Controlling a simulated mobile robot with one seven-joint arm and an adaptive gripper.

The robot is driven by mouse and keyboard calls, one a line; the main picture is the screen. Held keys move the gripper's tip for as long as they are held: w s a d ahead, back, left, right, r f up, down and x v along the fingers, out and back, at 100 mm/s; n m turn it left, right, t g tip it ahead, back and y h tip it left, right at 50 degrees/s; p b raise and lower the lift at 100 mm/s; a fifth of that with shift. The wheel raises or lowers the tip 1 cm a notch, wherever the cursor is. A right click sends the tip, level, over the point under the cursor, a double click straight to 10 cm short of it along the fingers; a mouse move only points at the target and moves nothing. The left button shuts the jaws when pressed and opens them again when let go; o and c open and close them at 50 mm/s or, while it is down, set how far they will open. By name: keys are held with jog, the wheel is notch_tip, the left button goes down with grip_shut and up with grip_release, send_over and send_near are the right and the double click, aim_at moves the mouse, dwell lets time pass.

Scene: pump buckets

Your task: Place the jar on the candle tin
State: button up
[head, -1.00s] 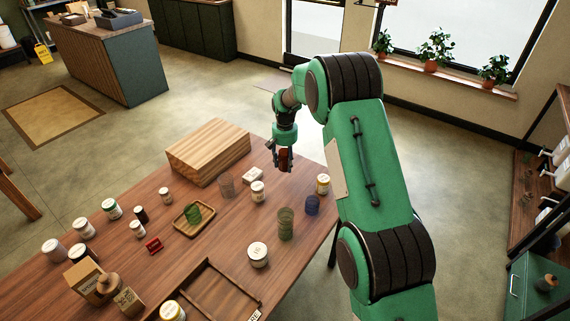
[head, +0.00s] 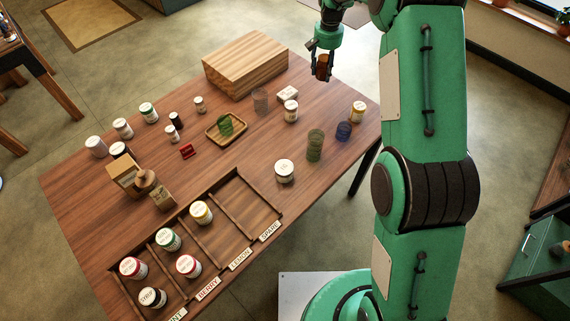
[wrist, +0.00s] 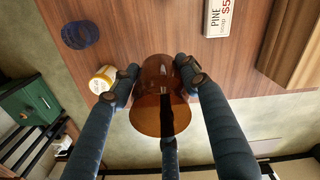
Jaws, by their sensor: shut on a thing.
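My gripper (head: 324,75) is up beyond the table's far right edge, shut on a brown amber glass jar (head: 323,65). In the wrist view the amber jar (wrist: 160,105) sits between the fingertips (wrist: 160,74), its wide open-looking end toward the camera. Several white, labelled round containers stand on the table, and I cannot tell for certain which is the candle tin. A low, wide one (head: 284,171) stands at the middle right. A yellow-banded one (head: 358,111) is at the right corner and shows in the wrist view (wrist: 102,79).
A wooden block (head: 246,66) stands at the back. Green glass (head: 315,146), blue glass (head: 343,131) and clear glass (head: 261,101) stand on the right half. A small tray (head: 213,136) holds a green glass. A divided wooden rack (head: 240,246) is at the front. A price card (head: 287,93) stands nearby.

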jog(key=s+a+r+p, duration=0.1)
jog(key=s+a, duration=0.4)
jog(key=s, duration=0.7)
jog(key=s+a+r, duration=0.1)
jog(key=s+a, duration=0.3)
jog(key=s, duration=0.7)
jog(key=s+f+p, duration=0.1)
jog(key=s+f, duration=0.2)
jog(key=s, duration=2.3)
jog(key=f, duration=0.4)
jog(key=shift+s+a+f, duration=0.15)
jog(key=shift+s+f, duration=0.15)
jog(key=shift+f, duration=0.05)
jog(key=b, duration=0.3)
send_over(284, 167)
jog(key=shift+w+f, duration=0.1)
jog(key=shift+f, duration=0.6)
